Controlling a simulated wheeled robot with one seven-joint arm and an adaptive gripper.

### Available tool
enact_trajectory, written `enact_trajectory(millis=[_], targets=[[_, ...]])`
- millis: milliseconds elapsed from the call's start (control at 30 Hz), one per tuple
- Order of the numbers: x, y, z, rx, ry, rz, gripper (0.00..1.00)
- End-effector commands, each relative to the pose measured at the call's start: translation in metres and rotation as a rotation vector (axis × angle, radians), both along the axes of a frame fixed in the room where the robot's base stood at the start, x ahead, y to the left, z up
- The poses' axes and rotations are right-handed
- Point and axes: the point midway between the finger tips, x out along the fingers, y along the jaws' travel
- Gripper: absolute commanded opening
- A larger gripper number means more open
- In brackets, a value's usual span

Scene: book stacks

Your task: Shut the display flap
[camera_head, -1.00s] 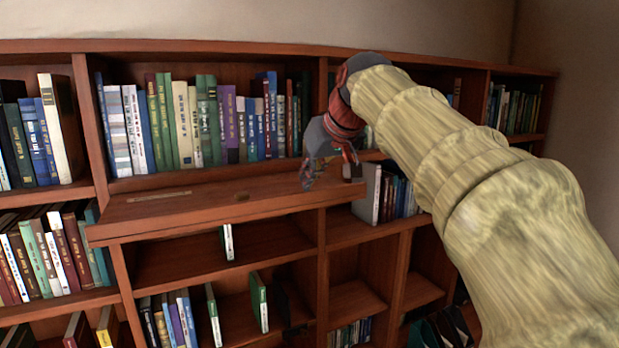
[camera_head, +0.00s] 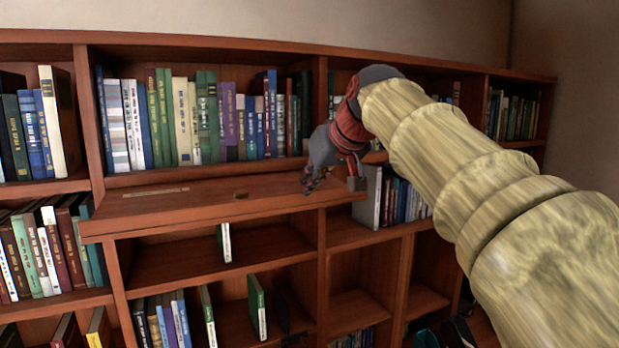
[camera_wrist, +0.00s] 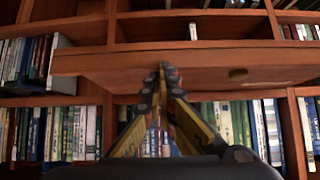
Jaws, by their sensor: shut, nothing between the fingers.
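The display flap (camera_head: 205,203) is a wide reddish-brown wooden panel. It juts out from the bookcase below the upper row of books, lowered to a nearly flat position. It has a small dark inset (camera_head: 241,195) and a pale strip on its face. My gripper (camera_head: 309,187) is over the flap's right end, fingers pointing down. In the wrist view the fingertips (camera_wrist: 163,72) are together and empty, overlapping the flap (camera_wrist: 205,67); its dark inset lies right of them. I cannot tell whether they touch the panel.
The bookcase holds upright books above the flap (camera_head: 190,118) and at the left (camera_head: 60,245). Open compartments (camera_head: 170,266) with a few books lie below. My arm crosses the right side of the head view.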

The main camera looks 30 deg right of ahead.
Motion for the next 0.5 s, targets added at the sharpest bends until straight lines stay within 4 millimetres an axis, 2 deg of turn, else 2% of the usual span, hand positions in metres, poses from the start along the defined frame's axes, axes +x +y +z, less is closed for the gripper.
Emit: enact_trajectory(millis=[33, 500], targets=[[-0.001, 0.0, -0.012, 0.001, -0.009, -0.001, 0.0], [-0.004, -0.001, -0.059, 0.0, -0.163, -0.001, 0.0]])
